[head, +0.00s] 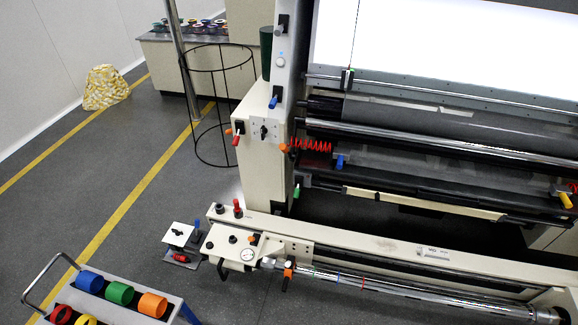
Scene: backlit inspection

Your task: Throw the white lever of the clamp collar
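Neither of my grippers shows in the head view. A long polished roller (400,287) runs along the low front beam of the machine. A dark fitting with an orange handle (288,272) sits at this roller's left end; I cannot tell whether it is the clamp collar. Small coloured levers, including a red one (236,140), sit on the machine's left side box. I cannot make out a white lever for certain; the parts are too small.
A cart (182,306) with coloured rings stands at the lower left. A round wire frame (215,110) stands on the floor beside the machine. A small low stand (180,258) is left of the front beam. Grey floor (150,210) between them is free.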

